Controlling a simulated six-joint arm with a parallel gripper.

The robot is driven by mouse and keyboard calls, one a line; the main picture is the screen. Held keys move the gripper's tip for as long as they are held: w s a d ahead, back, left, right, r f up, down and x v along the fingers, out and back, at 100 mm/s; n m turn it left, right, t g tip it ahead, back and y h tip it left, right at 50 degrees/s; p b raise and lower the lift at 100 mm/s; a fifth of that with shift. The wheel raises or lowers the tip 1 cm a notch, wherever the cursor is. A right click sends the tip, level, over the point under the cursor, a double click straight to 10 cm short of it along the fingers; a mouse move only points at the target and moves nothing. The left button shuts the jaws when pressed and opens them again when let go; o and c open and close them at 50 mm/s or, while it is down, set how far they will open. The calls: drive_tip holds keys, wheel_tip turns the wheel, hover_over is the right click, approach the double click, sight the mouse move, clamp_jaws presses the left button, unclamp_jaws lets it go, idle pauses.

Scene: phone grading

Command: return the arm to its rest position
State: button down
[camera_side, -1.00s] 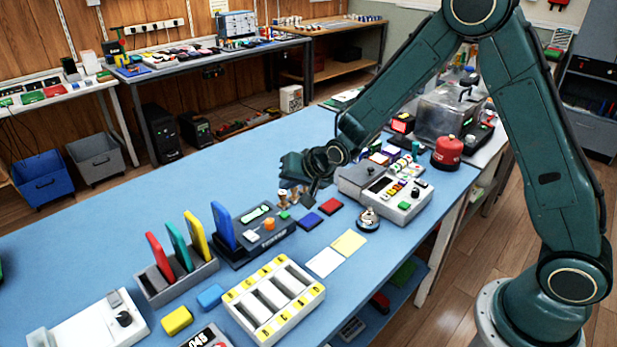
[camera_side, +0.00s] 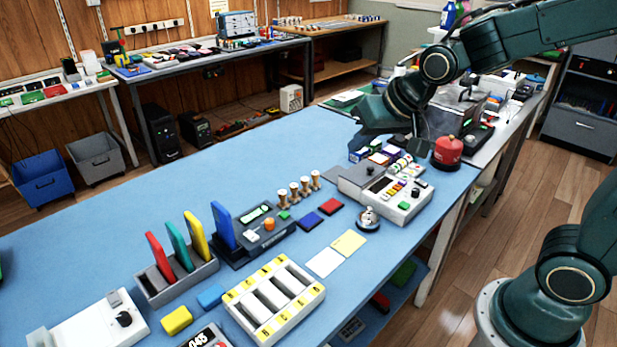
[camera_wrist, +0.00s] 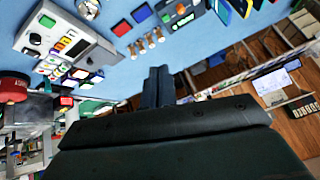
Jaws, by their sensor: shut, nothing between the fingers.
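My arm reaches in from the upper right in the side view. The fingertips are dark and partly lost against my wrist in the side view.
A grey rack (camera_side: 178,280) holds red, green and yellow phones. A blue phone (camera_side: 223,226) stands in the black tester (camera_side: 256,240). A white slotted tray (camera_side: 273,302), a bell (camera_side: 368,219) and several wooden pegs (camera_side: 299,187) stand on the table. The table's far left is clear.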

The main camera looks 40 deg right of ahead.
drive_tip(key=s+r+n, duration=0.1)
drive_tip(key=s, duration=0.8)
drive_tip(key=s+d+r+n+g, duration=0.1)
drive_tip(key=s+r+n, duration=0.1)
drive_tip(key=s, duration=0.7)
drive_tip(key=shift+s+d+g, duration=0.3)
drive_tip(key=shift+s, duration=0.1)
